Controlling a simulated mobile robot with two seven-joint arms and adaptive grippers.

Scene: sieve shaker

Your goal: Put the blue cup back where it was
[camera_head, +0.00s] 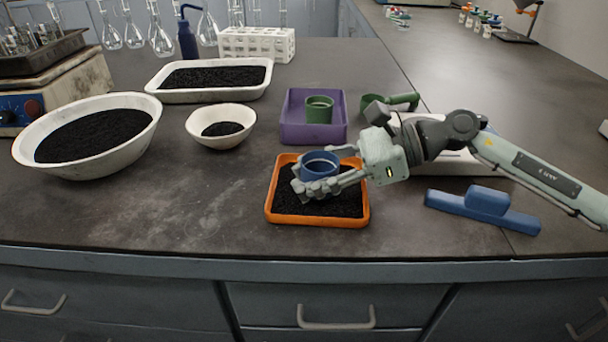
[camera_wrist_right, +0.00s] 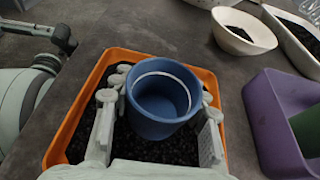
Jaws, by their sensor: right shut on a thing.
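The blue cup (camera_head: 320,165) is upright at the orange tray (camera_head: 366,212), which holds dark granules. My right gripper (camera_head: 327,172) reaches in from the right and is shut on the cup, one finger on each side. In the right wrist view the cup (camera_wrist_right: 161,98) stands between the fingers of my gripper (camera_wrist_right: 158,112), with the granules and the tray's rim (camera_wrist_right: 222,92) around it. The cup looks empty inside. I cannot tell whether its base touches the granules. My left gripper is not in view.
A purple tray (camera_head: 313,134) with a green cup (camera_head: 319,110) stands behind the orange tray. A white bowl (camera_head: 221,125), a large basin (camera_head: 88,135) and a white tray (camera_head: 212,94) hold dark granules. A blue tool (camera_head: 483,207) lies at right. The front left counter is clear.

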